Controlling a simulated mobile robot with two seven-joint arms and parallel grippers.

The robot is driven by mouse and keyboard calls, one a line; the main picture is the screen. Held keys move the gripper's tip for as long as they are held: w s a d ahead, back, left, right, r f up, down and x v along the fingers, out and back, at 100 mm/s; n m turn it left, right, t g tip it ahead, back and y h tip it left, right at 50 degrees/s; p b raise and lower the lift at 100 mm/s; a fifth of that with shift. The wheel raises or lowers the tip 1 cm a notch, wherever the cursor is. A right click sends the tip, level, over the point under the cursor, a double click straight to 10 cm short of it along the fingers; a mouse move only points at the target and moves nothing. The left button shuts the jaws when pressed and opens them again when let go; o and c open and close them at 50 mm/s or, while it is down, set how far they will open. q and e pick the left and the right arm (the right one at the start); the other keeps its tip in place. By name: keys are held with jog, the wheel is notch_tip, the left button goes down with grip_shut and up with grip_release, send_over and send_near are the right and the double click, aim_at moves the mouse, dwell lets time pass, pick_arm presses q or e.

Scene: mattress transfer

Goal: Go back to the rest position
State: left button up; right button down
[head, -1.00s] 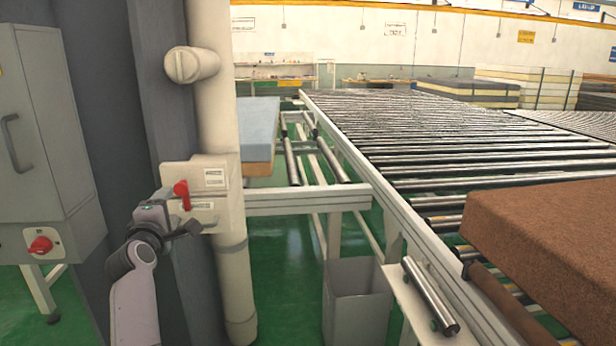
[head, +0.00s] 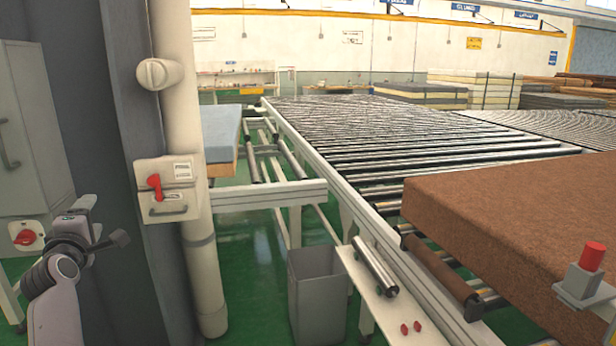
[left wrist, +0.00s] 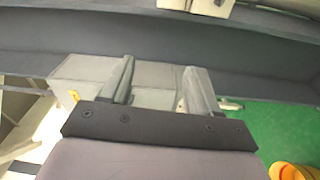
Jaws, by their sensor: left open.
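My left gripper (head: 98,238) is at the lower left of the head view, in front of the dark grey column. It is left of the box with the red lever (head: 154,188) on the pale pipe, and apart from it. In the left wrist view its two fingers (left wrist: 157,85) are spread, with nothing between them. My right gripper is not in view.
A grey cabinet (head: 30,140) with a red knob stands at the left. A brown mattress (head: 520,225) lies on the right rollers. A red button (head: 592,255) stands at the lower right. Green floor shows between.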

pick_arm(q)
jog(key=s+a+r+y, duration=0.3)
jog(key=s+a+r, duration=0.25)
jog(key=a, duration=0.35)
jog(key=s+a+r+m+g+y, duration=0.1)
jog(key=s+a+r+y, duration=0.1)
jog(key=s+a+r, duration=0.35)
jog(key=s+a+r+y, duration=0.3)
jog(key=a+r, duration=0.3)
jog(key=a, duration=0.5)
jog(key=d+f+m+h, duration=0.3)
jog(key=d+f+m, duration=0.35)
jog(key=f, duration=0.45)
jog(key=w+d+f+m+g+h, duration=0.1)
jog(key=d+f+m+h, duration=0.2)
jog(key=d+f+m, duration=0.5)
jog(key=d+f+m+h, duration=0.3)
jog(key=d+f, duration=0.3)
jog(key=f, duration=0.7)
jog(key=s+d+f+m+g+h, duration=0.6)
jog(key=s+d+f+m, duration=0.4)
jog(key=s+d+f, duration=1)
jog(key=s+d+f+n+t, duration=0.1)
jog(key=s+d+n, duration=0.1)
jog(key=d+n, duration=0.3)
jog(key=shift+d+f+h, duration=0.35)
jog(key=shift+d+h, duration=0.05)
jog(key=shift+d, duration=1.4)
